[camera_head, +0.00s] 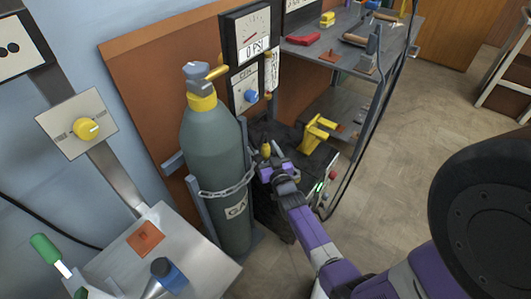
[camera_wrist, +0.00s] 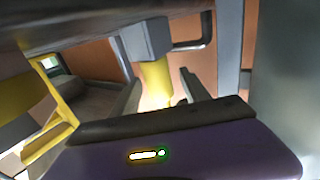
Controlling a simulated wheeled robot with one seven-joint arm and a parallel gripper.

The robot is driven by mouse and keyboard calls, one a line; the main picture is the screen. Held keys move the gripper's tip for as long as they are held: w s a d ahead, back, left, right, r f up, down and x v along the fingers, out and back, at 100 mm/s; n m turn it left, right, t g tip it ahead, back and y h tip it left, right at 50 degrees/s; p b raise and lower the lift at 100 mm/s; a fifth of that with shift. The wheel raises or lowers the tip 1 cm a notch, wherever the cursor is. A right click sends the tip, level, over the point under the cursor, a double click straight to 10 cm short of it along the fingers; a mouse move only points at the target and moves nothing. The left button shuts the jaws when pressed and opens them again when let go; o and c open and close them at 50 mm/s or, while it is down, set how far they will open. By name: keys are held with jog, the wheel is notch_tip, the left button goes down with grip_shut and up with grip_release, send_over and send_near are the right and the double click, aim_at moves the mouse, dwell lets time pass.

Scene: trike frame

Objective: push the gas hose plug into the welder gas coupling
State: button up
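My gripper (camera_head: 266,159) is low between the gas cylinder (camera_head: 212,145) and the workbench, in front of a dark box-like unit that may be the welder (camera_head: 275,210). A small brass-coloured piece (camera_head: 266,148) shows at my fingertips; I cannot tell whether it is the hose plug or the coupling, or whether I hold it. My finger gap is too small to read in the head view.
The cylinder has a chain (camera_head: 228,187) around it and a gauge panel (camera_head: 247,35) behind. A yellow bracket (camera_head: 318,132) is right of my gripper. The workbench (camera_head: 345,58) holds tools. A grey table (camera_head: 195,245) is front left. Open floor (camera_head: 405,165) lies right.

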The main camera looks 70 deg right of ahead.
grip_shut()
jog(key=shift+r, duration=0.1)
